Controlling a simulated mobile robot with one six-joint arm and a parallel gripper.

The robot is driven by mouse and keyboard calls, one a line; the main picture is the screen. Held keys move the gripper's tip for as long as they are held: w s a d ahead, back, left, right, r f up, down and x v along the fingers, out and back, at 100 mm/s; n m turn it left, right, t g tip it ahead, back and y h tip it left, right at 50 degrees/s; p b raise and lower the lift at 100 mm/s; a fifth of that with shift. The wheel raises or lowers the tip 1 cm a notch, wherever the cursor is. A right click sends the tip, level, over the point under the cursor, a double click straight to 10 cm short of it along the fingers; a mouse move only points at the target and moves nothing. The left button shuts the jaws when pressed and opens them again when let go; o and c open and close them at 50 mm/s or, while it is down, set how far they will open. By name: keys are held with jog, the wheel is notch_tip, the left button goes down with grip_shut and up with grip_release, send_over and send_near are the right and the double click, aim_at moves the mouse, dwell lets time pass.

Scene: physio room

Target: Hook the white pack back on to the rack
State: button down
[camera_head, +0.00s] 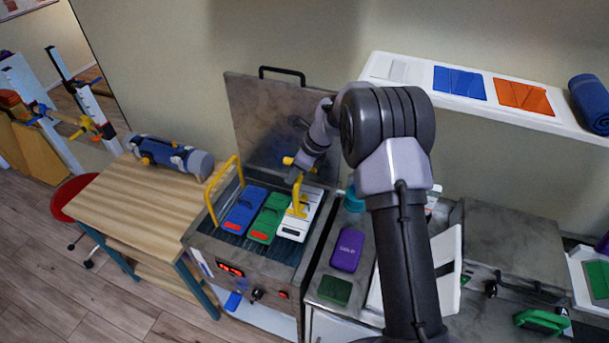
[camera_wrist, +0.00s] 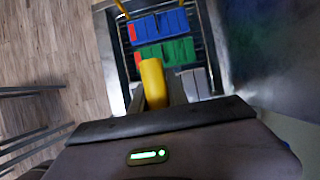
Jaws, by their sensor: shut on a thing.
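The white pack (camera_head: 292,228) is in the open steel tank (camera_head: 228,247), to the right of a green pack (camera_head: 268,219) and a blue pack (camera_head: 244,211). My gripper (camera_head: 298,174) is above the white pack and shut on a yellow handle (camera_head: 299,196) that reaches down to the pack's top. In the wrist view the yellow handle (camera_wrist: 153,82) stands between my fingers, and part of the white pack (camera_wrist: 197,84) shows beside it. I cannot tell whether the pack hangs on the rack or is held clear, as its underside is hidden.
A yellow rail (camera_head: 221,190) rises at the tank's left side. The raised lid (camera_head: 275,125) stands behind. A wooden table (camera_head: 140,205) with a blue roller is at left. A purple pack (camera_head: 347,250) lies on the right counter. A wall shelf (camera_head: 510,112) is at upper right.

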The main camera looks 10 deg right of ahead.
jog(key=shift+w+a, duration=0.7)
jog(key=shift+a, duration=0.05)
jog(key=shift+f+b, duration=1.7)
jog(key=shift+f, duration=0.85)
jog(key=shift+f+b, duration=2.45)
jog(key=shift+f, duration=0.85)
jog(key=shift+s, duration=0.15)
